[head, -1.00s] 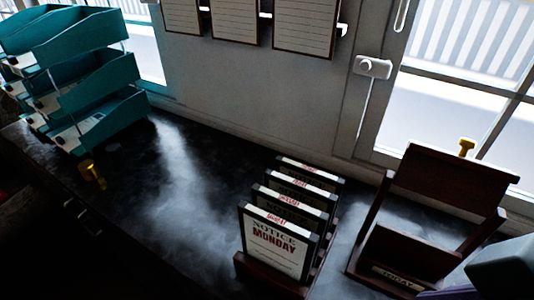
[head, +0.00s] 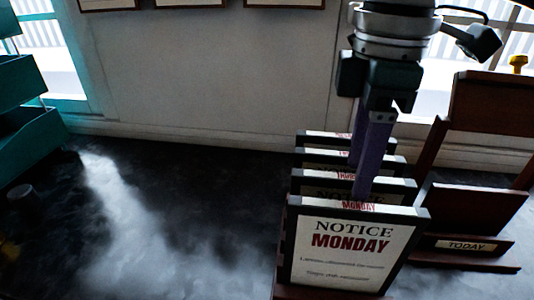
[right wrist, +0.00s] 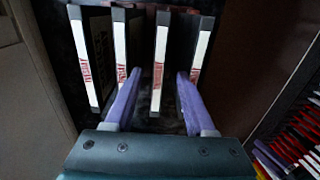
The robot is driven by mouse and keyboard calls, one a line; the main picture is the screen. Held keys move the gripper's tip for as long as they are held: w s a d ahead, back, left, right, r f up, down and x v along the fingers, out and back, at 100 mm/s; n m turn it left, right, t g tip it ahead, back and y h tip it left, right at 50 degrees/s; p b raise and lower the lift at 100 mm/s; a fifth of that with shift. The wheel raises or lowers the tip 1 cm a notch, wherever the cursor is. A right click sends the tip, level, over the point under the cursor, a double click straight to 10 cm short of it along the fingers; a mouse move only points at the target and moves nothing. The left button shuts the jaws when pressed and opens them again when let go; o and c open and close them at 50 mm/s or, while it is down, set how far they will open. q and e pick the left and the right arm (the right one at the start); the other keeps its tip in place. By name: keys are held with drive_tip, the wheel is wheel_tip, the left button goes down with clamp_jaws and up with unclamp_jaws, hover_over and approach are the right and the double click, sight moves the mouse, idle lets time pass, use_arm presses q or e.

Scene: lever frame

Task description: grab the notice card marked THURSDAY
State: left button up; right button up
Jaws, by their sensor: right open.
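Several black-framed notice cards stand upright in a row in a dark wooden rack (head: 318,294). The front one is the MONDAY card (head: 345,262). The card just behind it, the THURSDAY card (head: 394,183), has a red top label that seems to start with THUR, partly hidden. My right gripper (head: 364,182) points down over this card from above. In the right wrist view my open right gripper (right wrist: 159,78) has one purple finger on each side of the third card from the left (right wrist: 160,60), apparently the THURSDAY card, with gaps visible. My left gripper is out of view.
A wooden stand (head: 470,210) with a TODAY plate (head: 465,245) is close to the rack's right. Teal trays (head: 20,120) stand at the far left. The dark counter (head: 180,230) left of the rack is mostly clear. The wall and windows are behind.

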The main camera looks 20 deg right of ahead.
sight(348, 198)
wheel_tip(348, 198, down, 6)
drive_tip(key=p, duration=0.1)
drive_tip(key=shift+f+p, duration=0.15)
drive_tip(key=shift+p, duration=0.25)
drive_tip(key=shift+w, duration=0.15)
drive_tip(key=shift+c, duration=0.2)
clamp_jaws()
idle(0.9)
